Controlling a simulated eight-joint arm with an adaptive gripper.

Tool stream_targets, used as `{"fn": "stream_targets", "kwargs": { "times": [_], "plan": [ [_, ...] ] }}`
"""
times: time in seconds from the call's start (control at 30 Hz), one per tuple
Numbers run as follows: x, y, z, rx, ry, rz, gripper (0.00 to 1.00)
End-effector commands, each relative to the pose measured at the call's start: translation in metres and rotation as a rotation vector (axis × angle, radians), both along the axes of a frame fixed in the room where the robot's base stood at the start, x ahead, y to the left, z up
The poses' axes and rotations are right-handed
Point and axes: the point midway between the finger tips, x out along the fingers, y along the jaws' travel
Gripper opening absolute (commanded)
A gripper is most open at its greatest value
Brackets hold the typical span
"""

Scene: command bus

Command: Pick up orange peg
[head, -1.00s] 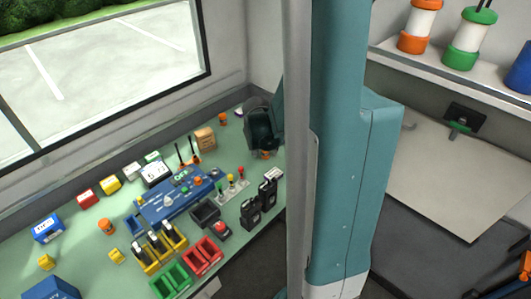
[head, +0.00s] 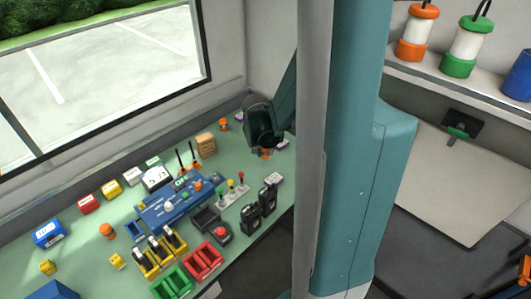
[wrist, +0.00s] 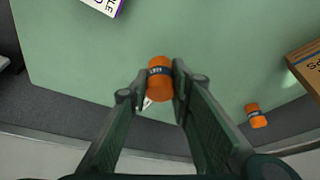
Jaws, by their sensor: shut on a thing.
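An orange peg (wrist: 159,77), a short cylinder with a dark lettered band, sits between the fingertips of my gripper (wrist: 156,88) in the wrist view. The fingers are shut on it. In the head view, my dark gripper (head: 261,119) is over the far right corner of the green table, with the orange peg (head: 265,153) at its lower end. I cannot tell whether the peg is clear of the table. A second, similar orange peg (wrist: 255,115) stands apart to the right in the wrist view; it also shows left of the gripper in the head view (head: 223,124).
A cardboard box (head: 205,144) stands left of the gripper. A blue control panel (head: 170,204), green bin (head: 172,284), red bin (head: 203,262) and black radios (head: 262,204) are nearer. Another orange cylinder (head: 106,231) is at left. The wall and window border the table's back.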

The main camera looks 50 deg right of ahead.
Motion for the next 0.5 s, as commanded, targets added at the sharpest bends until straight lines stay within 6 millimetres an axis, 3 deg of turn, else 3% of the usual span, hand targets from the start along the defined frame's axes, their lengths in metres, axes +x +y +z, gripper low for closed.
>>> {"fn": "stream_targets", "kwargs": {
  "times": [0.2,0.5],
  "plan": [
    [0.0,0.0,0.033,0.0,0.0,0.0,0.09],
    [0.0,0.0,0.062,0.0,0.0,0.0,0.09]
  ]
}}
